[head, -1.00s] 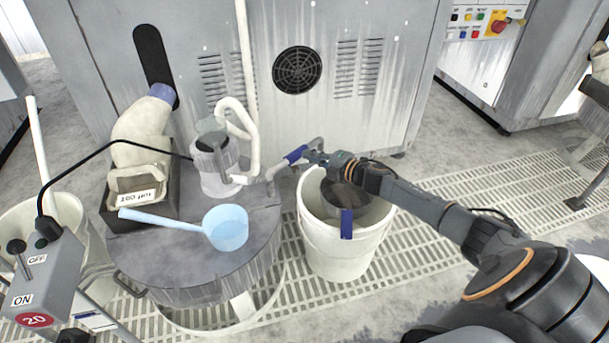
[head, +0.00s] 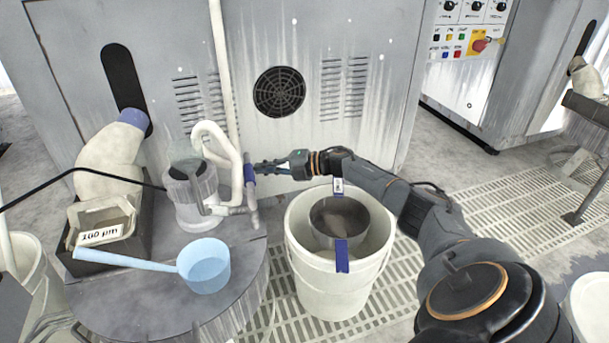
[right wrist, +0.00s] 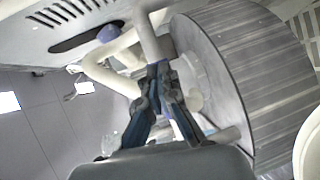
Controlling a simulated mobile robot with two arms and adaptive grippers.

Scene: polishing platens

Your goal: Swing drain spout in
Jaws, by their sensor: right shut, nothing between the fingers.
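The drain spout (head: 251,205) is a grey pipe with a blue sleeve, joined to the white pump (head: 189,203) on the round grey drum lid (head: 140,285). Its free end hangs at the lid's right edge, apart from the bucket. My right gripper (head: 257,169) is shut with its fingertips at the blue sleeve; I cannot tell if they touch it. In the right wrist view the shut fingertips (right wrist: 158,75) are in front of the pipes, and the spout's end (right wrist: 226,134) shows beside the drum. My left gripper is not in view.
A white bucket (head: 330,290) with a round sieve (head: 338,215) and blue clips stands right of the drum. A grey machine cabinet (head: 300,40) stands behind. Grated floor (head: 480,210) is clear at right.

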